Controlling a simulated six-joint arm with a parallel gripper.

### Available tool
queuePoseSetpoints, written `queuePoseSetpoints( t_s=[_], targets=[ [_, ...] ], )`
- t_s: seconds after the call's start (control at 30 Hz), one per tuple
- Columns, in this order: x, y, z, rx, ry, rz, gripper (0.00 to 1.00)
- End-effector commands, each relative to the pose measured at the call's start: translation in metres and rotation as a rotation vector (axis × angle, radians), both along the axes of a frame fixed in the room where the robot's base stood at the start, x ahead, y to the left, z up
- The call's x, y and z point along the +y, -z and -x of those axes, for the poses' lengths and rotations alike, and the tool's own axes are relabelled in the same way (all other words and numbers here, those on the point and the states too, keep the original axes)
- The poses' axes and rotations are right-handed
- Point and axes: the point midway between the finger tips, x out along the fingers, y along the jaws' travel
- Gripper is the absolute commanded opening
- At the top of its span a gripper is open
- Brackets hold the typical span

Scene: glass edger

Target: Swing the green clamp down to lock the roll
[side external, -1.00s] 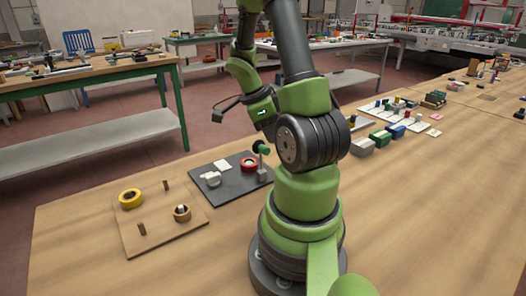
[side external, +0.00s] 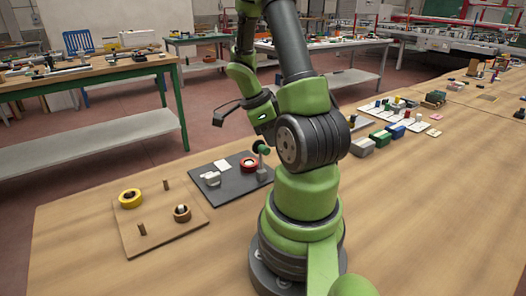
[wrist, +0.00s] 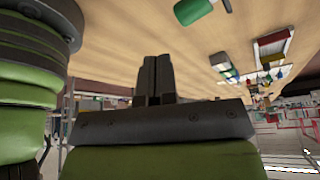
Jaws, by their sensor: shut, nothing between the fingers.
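The clamp's green head (side external: 261,148) sits on a short grey post (side external: 262,172) at the right edge of a dark plate (side external: 228,188). The red roll (side external: 249,164) lies on that plate, just left of the post. The green head looks raised above the plate, not over the roll. In the wrist view, a green cylinder (wrist: 192,10) with a pale end shows at the top edge, probably the clamp's handle. My gripper (wrist: 157,62) has its dark fingers together and empty, apart from that cylinder.
A wooden board (side external: 160,222) with pegs, a yellow roll (side external: 130,198) and a brown roll (side external: 182,213) is at left. Several coloured boxes (side external: 380,139) stand to the right.

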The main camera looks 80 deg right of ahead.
Motion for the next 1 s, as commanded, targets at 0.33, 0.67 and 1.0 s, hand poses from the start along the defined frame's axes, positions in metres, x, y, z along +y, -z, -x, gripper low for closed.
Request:
queuePoseSetpoints(
  t_s=[0.33, 0.67, 1.0],
  targets=[
    [0.001, 0.015, 0.0, 0.0, 0.0, -0.003, 0.0],
    [0.0, 0.029, 0.0, 0.001, -0.001, -0.001, 0.0],
    [0.0, 0.043, 0.0, 0.0, -0.001, -0.001, 0.0]
  ],
)
